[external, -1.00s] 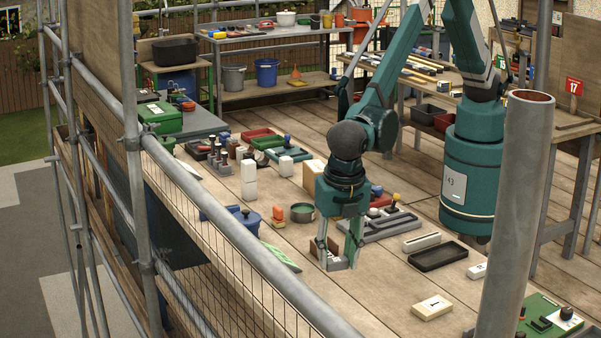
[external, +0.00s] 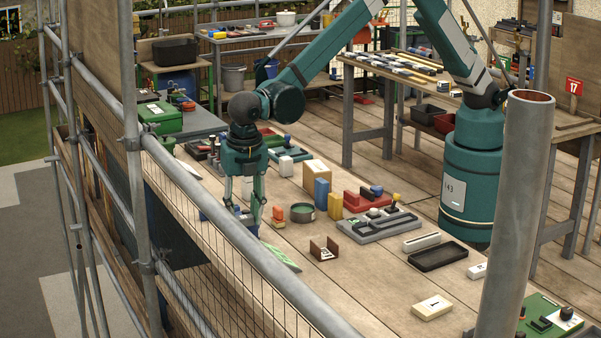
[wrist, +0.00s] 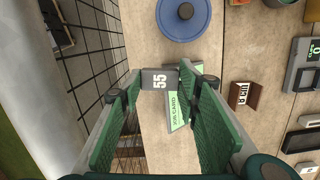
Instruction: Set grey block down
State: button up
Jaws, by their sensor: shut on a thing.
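The grey block (wrist: 160,79), marked 55, is pinched between the fingertips of my gripper (wrist: 160,80) in the wrist view. In the external view my gripper (external: 246,222) points down over the left side of the bench, beside the blue lidded pot; the block is hard to make out there. In the wrist view the block overlaps the left edge of the green job card (wrist: 198,100). Whether it touches anything below, I cannot tell.
The blue pot (wrist: 183,20) is just beyond the block. A brown holder (external: 323,250) stands to the right. The mesh guard and scaffold rail (external: 235,245) run along the left edge. Bare planks (external: 350,295) lie toward the front.

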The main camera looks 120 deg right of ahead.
jog(key=s+d+b, duration=0.1)
jog(key=s+d, duration=0.1)
jog(key=d, duration=1.8)
jog(key=s+d+n+b, duration=0.1)
jog(key=d+b, duration=0.1)
jog(key=d, duration=1.8)
jog(key=shift+s+d, duration=0.15)
jog(key=shift+s, duration=0.2)
jog(key=shift+f+b, duration=0.35)
jog(key=shift+f, duration=2.7)
jog(key=shift+f, duration=0.15)
jog(key=shift+f, duration=1.7)
jog(key=shift+f, duration=0.2)
jog(key=o, duration=0.9)
